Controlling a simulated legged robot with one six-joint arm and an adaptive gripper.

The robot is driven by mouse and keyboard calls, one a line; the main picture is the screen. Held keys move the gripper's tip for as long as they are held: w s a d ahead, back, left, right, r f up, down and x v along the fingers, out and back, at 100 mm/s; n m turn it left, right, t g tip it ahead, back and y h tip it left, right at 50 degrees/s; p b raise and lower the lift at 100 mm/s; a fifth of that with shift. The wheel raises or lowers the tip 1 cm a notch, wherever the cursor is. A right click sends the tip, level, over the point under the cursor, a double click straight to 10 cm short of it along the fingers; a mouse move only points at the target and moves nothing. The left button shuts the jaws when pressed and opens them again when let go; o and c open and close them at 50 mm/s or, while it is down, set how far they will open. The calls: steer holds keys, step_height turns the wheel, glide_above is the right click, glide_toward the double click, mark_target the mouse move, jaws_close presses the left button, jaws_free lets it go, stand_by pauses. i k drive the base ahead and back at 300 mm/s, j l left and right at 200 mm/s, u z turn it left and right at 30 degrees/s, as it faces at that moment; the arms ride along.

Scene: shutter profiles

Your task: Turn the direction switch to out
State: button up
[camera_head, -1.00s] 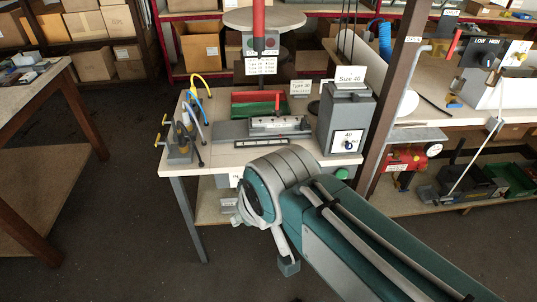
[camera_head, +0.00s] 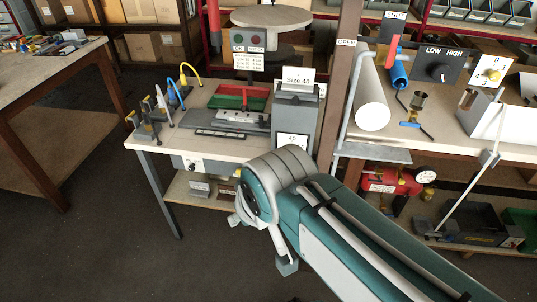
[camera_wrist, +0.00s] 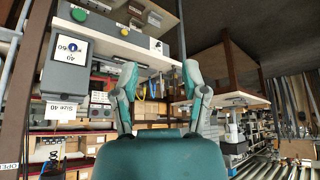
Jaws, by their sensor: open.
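No switch lettered with directions can be read in these frames. A small knob on a white plate (camera_head: 194,165) sits on the grey panel under the near edge of the workbench (camera_head: 215,151); its lettering is too small to read. What seems to be the same plate (camera_wrist: 157,45) shows in the upside-down wrist view, above and between my fingers. My gripper (camera_wrist: 158,78) is open and empty. In the head view my gripper (camera_head: 264,240) is partly hidden by my arm, in front of the bench, lower and to the right of the plate.
The wrist view shows a green button (camera_wrist: 79,14) on the same panel. A grey Size 40 box (camera_head: 296,115) stands on the bench's right end. A LOW/HIGH switch panel (camera_head: 440,66) is on the right bench. The floor at left is clear.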

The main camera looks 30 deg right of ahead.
mark_target(190, 168)
steer(key=k+l, duration=0.25)
steer(key=l, duration=0.2)
steer(key=k+l, duration=0.3)
steer(key=l, duration=0.2)
steer(key=k+l, duration=0.25)
steer(key=l, duration=0.2)
steer(key=k+l+u, duration=0.1)
steer(key=k+l, duration=0.15)
steer(key=l, duration=0.2)
steer(key=k+l, duration=0.3)
steer(key=l, duration=0.15)
steer(key=i+j+u, duration=0.1)
steer(key=u, duration=0.3)
steer(key=i+u, duration=0.2)
steer(key=u, duration=0.25)
steer(key=i+u, duration=0.15)
steer(key=i, duration=0.35)
steer(key=i+l+u, duration=0.2)
steer(key=i, duration=0.25)
steer(key=i+l+u, duration=0.15)
steer(key=i, duration=0.3)
steer(key=i+l, duration=0.1)
steer(key=i, duration=0.4)
